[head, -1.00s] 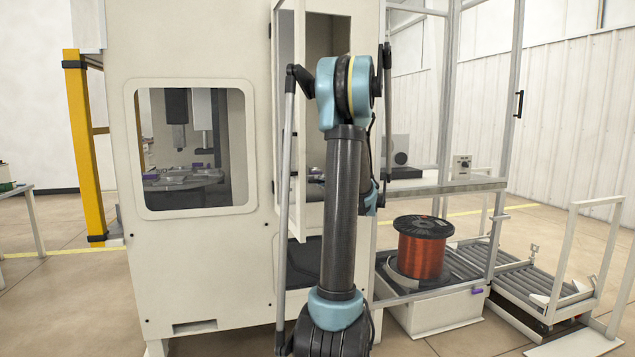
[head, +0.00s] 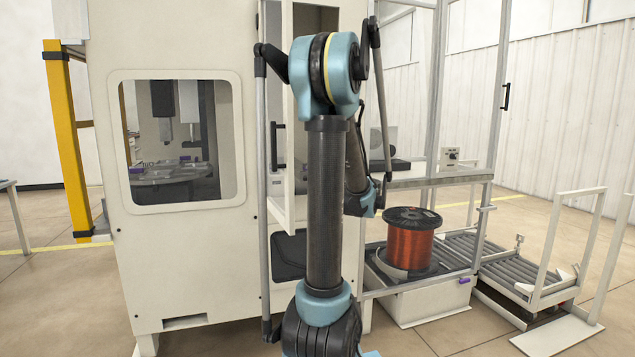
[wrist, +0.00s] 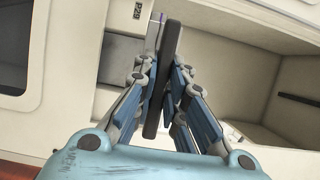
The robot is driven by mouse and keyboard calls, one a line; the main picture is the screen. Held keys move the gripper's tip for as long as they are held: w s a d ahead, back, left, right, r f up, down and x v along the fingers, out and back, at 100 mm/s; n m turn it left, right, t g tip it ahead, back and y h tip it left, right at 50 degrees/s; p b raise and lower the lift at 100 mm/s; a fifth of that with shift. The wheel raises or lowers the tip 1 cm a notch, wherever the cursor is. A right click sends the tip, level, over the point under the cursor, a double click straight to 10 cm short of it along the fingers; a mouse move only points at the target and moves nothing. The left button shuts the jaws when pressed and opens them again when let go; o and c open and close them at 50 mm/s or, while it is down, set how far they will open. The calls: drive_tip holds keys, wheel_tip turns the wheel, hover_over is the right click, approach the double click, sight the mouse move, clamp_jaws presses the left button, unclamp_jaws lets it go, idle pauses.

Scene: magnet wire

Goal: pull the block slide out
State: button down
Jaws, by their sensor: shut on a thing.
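My gripper (wrist: 162,85) shows in the wrist view with its blue-and-grey fingers closed around a long dark bar (wrist: 172,50). The bar stands nearly upright between the fingers and looks like a handle. A small purple spot lies just beyond its top. I cannot tell which part it is fixed to. In the head view the fingers are hidden by my arm. I cannot clearly pick out the block slide. Through the machine window, small purple pieces and metal fixtures sit on a round table (head: 170,176).
The white machine (head: 180,270) has a narrow open door (head: 300,110) with a dark handle (head: 277,148). A copper wire spool (head: 411,245) stands on a low white base right of my arm. A roller conveyor (head: 490,258) lies farther right. Floor is clear at lower left.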

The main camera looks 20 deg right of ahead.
drive_tip(key=c, duration=1.6)
unclamp_jaws()
drive_tip(key=shift+f, duration=0.1)
drive_tip(key=v, duration=1.1)
drive_tip(key=shift+s+d, duration=0.2)
drive_tip(key=shift+s, duration=0.15)
drive_tip(key=shift+f, duration=0.1)
